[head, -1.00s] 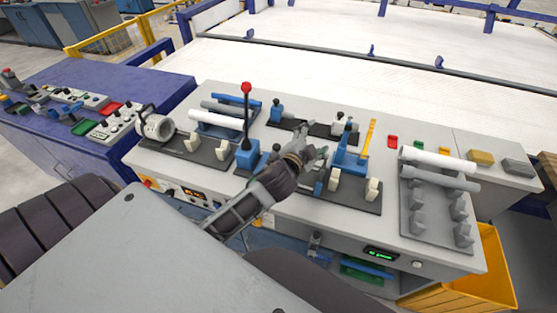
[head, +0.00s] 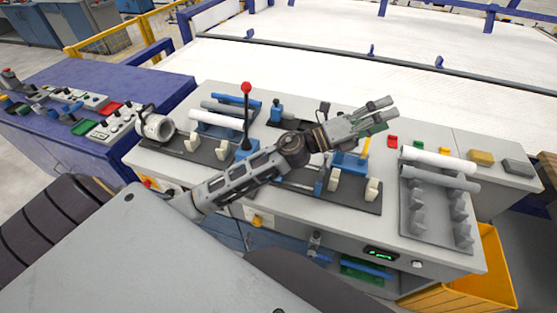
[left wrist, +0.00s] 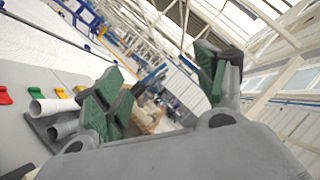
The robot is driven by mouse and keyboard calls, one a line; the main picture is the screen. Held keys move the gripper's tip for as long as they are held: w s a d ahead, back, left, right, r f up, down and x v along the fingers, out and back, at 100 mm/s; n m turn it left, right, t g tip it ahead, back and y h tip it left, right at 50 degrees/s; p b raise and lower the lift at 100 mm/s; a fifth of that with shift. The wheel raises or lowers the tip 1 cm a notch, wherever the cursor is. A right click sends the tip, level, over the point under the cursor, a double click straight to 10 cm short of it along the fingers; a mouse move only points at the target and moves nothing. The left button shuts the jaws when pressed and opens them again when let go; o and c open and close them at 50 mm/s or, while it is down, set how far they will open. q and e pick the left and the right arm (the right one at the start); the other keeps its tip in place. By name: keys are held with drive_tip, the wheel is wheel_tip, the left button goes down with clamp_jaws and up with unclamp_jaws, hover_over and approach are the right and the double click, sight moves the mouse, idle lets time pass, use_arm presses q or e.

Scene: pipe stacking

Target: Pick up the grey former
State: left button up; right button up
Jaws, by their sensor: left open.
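A grey tube (head: 440,178) lies across the grey rack (head: 419,222) at the right of the bench, just in front of a white tube (head: 437,159). A grey block (head: 518,168) lies at the bench's right end; I cannot tell for sure which grey thing is the former. My left gripper (head: 388,108) is open and empty, raised above the bench, up and left of the rack in the head view. In the left wrist view, its green-padded fingers (left wrist: 160,85) stand wide apart. The grey tube (left wrist: 62,128) and white tube (left wrist: 52,105) show at lower left there. My right gripper is out of view.
A red-knobbed lever (head: 246,100) stands upright on the bench's left half. Blue fixtures sit under and beside my left arm. A gold block (head: 480,158) lies beside the grey one. A yellow bin (head: 478,285) stands below the right end.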

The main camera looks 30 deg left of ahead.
use_arm(q)
wheel_tip(320, 180, down, 14)
drive_tip(key=s+a+m+g+y, duration=0.25)
drive_tip(key=m+g+y, duration=0.25)
drive_tip(key=m+g, duration=1)
drive_tip(key=a+m+y, duration=0.1)
drive_tip(key=a+y, duration=0.2)
drive_tip(key=a, duration=0.5)
drive_tip(key=w+a+f+m+y, duration=0.1)
drive_tip(key=a+y, duration=0.3)
drive_tip(key=a, duration=0.5)
drive_tip(key=w+a+f+m+y, duration=0.1)
drive_tip(key=a+y, duration=0.3)
drive_tip(key=a, duration=0.5)
drive_tip(key=shift+f, duration=0.25)
drive_tip(key=shift+m, duration=0.3)
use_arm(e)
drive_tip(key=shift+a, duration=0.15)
